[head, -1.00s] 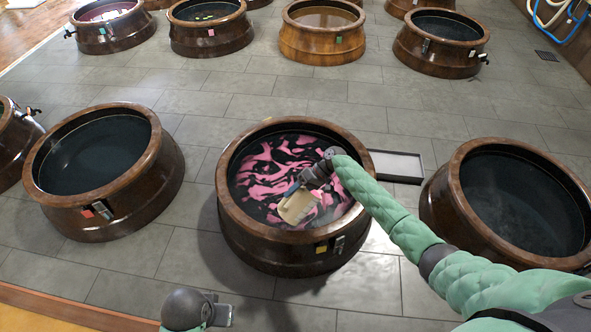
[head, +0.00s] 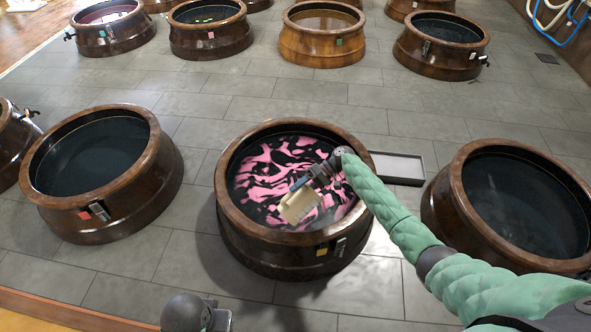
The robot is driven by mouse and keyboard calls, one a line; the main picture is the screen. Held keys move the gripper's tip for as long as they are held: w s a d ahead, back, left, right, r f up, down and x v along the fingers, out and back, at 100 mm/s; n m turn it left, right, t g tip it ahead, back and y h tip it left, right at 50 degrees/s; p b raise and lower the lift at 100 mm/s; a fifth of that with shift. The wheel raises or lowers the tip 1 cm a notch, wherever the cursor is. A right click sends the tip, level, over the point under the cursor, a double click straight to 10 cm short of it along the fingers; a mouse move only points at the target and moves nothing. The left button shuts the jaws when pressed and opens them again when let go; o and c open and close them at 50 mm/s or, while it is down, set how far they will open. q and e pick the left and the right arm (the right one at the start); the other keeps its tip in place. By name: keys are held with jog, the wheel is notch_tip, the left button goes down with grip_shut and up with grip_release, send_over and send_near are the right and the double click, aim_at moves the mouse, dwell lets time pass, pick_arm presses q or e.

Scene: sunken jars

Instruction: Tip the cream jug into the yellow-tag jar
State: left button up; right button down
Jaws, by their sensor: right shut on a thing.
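The yellow-tag jar (head: 246,229) is a wide brown jar in the middle, with a yellow tag (head: 322,250) on its front. Dark liquid with pink swirls (head: 262,172) fills its inside. The cream jug (head: 299,206) is over this jar's mouth and looks tilted. My right gripper (head: 303,184) is shut on the jug, its arm reaching in from the right. The jug's opening and any stream from it cannot be made out. At the bottom edge, a grey rounded part of my left arm (head: 183,312) shows; the left gripper's fingers are not visible.
A red-tag jar (head: 60,218) stands to the left and another dark jar (head: 447,196) to the right. A shallow grey tray (head: 398,168) lies between the middle and right jars. Several more jars stand at the back. Tiled floor between the rows is clear.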

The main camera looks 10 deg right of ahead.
aim_at(307, 187)
jog(key=shift+w+d+f+b, duration=0.2)
jog(key=shift+d+b, duration=0.1)
jog(key=shift+b, duration=0.25)
jog(key=d+y+b, duration=0.1)
jog(key=w+d+g+y+b, duration=0.1)
jog(key=b, duration=0.1)
jog(key=shift+w+d+r, duration=0.1)
jog(key=shift+r, duration=0.15)
dwell(1.0)
